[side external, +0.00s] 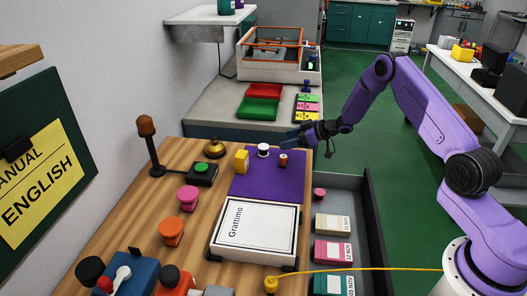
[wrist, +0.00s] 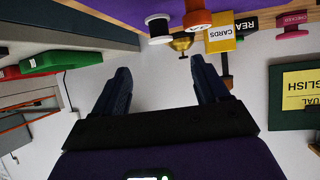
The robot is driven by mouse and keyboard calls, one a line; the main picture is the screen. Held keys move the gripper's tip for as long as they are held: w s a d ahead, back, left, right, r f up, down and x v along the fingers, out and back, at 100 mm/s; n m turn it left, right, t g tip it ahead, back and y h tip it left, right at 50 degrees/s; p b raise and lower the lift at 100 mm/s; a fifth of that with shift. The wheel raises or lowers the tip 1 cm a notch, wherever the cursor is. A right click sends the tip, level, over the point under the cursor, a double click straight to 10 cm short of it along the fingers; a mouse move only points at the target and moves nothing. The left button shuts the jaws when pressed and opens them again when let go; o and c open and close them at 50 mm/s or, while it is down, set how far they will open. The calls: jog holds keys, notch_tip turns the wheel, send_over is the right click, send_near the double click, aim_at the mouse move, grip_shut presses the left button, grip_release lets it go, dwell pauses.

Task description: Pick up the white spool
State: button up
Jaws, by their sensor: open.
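The white spool (side external: 263,149) stands at the far edge of the purple mat (side external: 262,187) on the wooden table. It is small, with pale flanges and a dark middle. In the wrist view the white spool (wrist: 159,27) is near the top edge, beyond my fingertips and roughly in line with the gap between them. My gripper (side external: 292,138) is at the far right of the mat, to the right of the spool and apart from it. In the wrist view my gripper (wrist: 160,80) is open with nothing between its fingers.
A small orange-and-white piece (side external: 283,159) stands right of the spool. A yellow cards box (side external: 241,162) and a brass bell (side external: 214,149) are to its left. A white-topped Grattimo box (side external: 255,229) lies in front. A grey drawer (side external: 368,225) is open at right.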

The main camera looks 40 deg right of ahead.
aim_at(264, 147)
jog(key=shift+x, duration=4.6)
jog(key=shift+s+f, duration=0.1)
jog(key=c, duration=1.1)
